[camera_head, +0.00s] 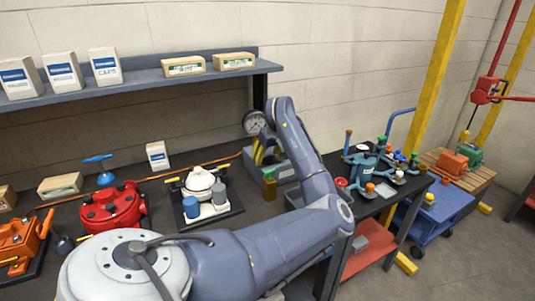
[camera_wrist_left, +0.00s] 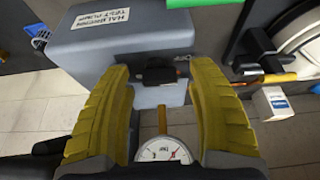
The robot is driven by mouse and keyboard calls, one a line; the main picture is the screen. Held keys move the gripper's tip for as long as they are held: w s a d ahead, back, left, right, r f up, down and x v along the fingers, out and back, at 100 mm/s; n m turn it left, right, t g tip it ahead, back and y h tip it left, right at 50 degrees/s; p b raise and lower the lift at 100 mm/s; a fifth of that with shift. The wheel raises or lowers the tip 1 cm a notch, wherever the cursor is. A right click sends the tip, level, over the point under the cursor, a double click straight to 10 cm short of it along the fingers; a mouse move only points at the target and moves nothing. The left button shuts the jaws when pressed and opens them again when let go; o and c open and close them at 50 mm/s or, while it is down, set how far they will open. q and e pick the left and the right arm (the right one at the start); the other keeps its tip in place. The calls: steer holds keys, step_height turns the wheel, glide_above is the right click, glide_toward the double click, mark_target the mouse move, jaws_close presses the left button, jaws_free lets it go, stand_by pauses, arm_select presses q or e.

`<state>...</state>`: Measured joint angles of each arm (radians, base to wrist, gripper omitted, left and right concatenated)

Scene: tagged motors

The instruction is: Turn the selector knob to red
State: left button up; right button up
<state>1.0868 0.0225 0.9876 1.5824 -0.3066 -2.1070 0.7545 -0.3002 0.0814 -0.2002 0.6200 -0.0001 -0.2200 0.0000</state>
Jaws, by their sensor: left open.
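A grey box labelled as a test pump (camera_wrist_left: 130,35) fills the upper left of the wrist view. Its grey body (camera_head: 287,172) also shows in the head view, partly behind my arm. A dark knob-like part (camera_wrist_left: 158,75) sits on the box's near side; I cannot tell if it is the selector knob or which colour it points to. My left gripper (camera_wrist_left: 158,70) has its yellow fingers spread wide, one on each side of this part, with nothing clamped. In the head view the left gripper (camera_head: 264,152) is small and partly hidden. My right gripper is not in view.
A round gauge (camera_wrist_left: 163,150) on a brass stem stands low between the fingers; the gauge (camera_head: 254,122) also shows in the head view. A white-and-black pump unit (camera_head: 205,192) and a red motor (camera_head: 113,208) stand left. A blue-grey valved unit (camera_head: 365,168) stands right.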

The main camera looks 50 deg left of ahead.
arm_select(q)
steer(key=shift+c, duration=0.2)
jaws_close()
stand_by(0.3)
steer(key=shift+r, duration=0.1)
steer(key=m+t, duration=0.1)
steer(key=m, duration=0.3)
steer(key=shift+a+r+m+t+h, duration=0.1)
steer(key=shift+a+m+t+h, duration=0.1)
steer(key=shift+m+t+h, duration=0.15)
steer(key=m+t+h, duration=0.1)
steer(key=m, duration=0.3)
steer(key=shift+w+a+m, duration=0.1)
steer(key=shift+m, duration=0.25)
steer(key=m+h, duration=0.1)
steer(key=m, duration=0.1)
steer(key=m+t+h, duration=0.1)
steer(key=m, duration=0.1)
steer(key=shift+w, duration=0.15)
steer(key=shift+w+m+h, duration=0.1)
steer(key=shift+m+h, duration=0.55)
steer(key=shift+m, duration=1.45)
steer(key=shift+o, duration=0.2)
jaws_free()
